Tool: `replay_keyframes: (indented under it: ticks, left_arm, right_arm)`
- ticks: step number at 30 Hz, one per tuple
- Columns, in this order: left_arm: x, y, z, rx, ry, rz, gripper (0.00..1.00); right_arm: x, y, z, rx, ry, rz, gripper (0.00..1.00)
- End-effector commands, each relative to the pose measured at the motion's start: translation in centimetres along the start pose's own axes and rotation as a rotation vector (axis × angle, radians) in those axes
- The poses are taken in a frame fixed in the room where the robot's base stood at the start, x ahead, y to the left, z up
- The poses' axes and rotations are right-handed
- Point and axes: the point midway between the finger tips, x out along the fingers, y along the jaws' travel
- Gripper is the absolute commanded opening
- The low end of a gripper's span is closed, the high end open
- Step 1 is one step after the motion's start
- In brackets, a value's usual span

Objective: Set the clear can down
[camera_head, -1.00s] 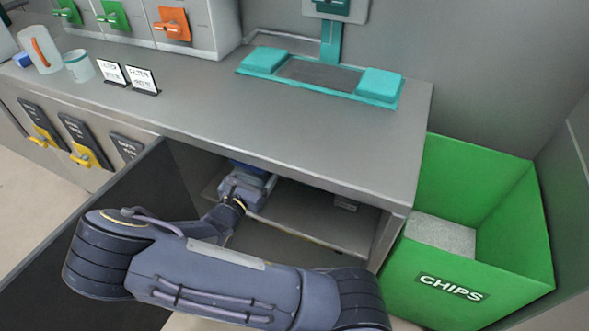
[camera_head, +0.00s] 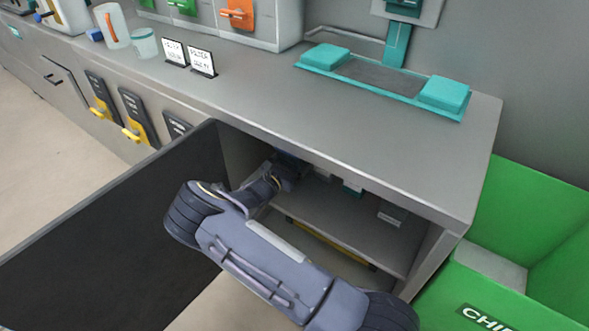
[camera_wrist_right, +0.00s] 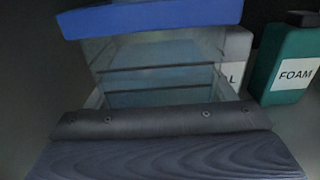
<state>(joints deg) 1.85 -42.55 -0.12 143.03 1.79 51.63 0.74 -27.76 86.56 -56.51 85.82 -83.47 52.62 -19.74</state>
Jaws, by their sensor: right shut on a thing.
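The clear can (camera_wrist_right: 155,70) has see-through walls and a blue lid (camera_wrist_right: 150,17). It fills the middle of the right wrist view, upright or nearly so. My right gripper (camera_head: 290,168) reaches inside the open cupboard under the counter, and its dark body crosses the bottom of the wrist view. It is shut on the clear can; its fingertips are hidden. I cannot tell whether the can touches the shelf (camera_head: 345,215). My left gripper is not in view.
A green FOAM can (camera_wrist_right: 287,65) and a whitish container (camera_wrist_right: 236,60) stand behind and to the right of the clear can. The open cupboard door (camera_head: 120,225) lies left of my arm. A green CHIPS bin (camera_head: 540,235) stands right of the cupboard.

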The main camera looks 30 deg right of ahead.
Motion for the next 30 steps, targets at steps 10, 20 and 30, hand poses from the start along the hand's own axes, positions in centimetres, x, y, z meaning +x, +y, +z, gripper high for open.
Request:
replay_keyframes:
  ticks: [10,20,30]
  left_arm:
    - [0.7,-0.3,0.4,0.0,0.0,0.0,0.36]
    - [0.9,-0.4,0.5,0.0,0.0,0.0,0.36]
    - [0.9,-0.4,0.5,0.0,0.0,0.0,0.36]
  right_arm:
    - [0.0,-0.1,-2.8,0.0,-0.001,-0.001,0.27]
    - [-0.1,-0.1,-3.2,-0.002,0.004,-0.001,0.85]
    - [-0.1,-0.1,-3.2,-0.002,0.004,-0.001,0.98]
